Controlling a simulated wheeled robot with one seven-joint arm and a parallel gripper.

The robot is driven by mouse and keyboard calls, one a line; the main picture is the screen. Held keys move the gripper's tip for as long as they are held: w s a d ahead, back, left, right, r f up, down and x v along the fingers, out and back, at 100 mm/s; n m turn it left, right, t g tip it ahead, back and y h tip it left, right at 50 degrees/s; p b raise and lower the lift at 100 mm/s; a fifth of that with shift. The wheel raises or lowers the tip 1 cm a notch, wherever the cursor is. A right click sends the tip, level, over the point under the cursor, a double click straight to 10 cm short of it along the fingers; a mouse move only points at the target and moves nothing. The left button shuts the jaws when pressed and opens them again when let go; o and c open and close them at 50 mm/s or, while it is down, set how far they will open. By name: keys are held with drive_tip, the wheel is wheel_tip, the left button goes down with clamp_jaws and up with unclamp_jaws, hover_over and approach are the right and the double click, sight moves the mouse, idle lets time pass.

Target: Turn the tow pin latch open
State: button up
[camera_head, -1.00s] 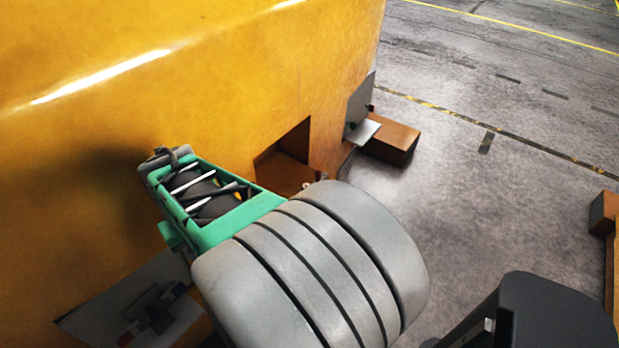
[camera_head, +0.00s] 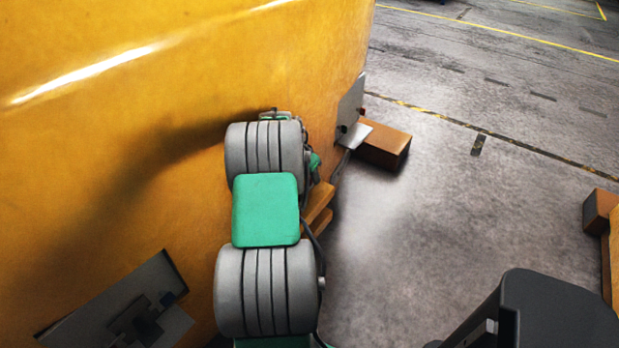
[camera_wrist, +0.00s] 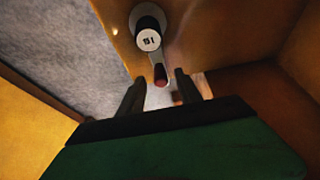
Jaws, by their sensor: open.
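In the wrist view, the latch shows as a black knob with a pale round face bearing dark marks (camera_wrist: 148,38), set on an orange-brown wall. A small lever with a dark red end (camera_wrist: 160,74) extends from below it towards my gripper (camera_wrist: 159,82). My gripper is open, with its dark fingers to the left and right of the red end in the picture. I cannot tell whether either finger touches it. In the head view, my arm hides the latch, my gripper and most of the opening in the yellow casting (camera_head: 190,70).
In the wrist view, brown walls close in on the right and top, with grey floor at upper left. In the head view, a grey plate bracket (camera_head: 350,105) and a brown block (camera_head: 385,147) lie beyond my arm. Another fitted plate (camera_head: 100,310) is lower left.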

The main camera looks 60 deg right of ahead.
drive_tip(key=shift+x, duration=1.05)
clamp_jaws()
idle(0.6)
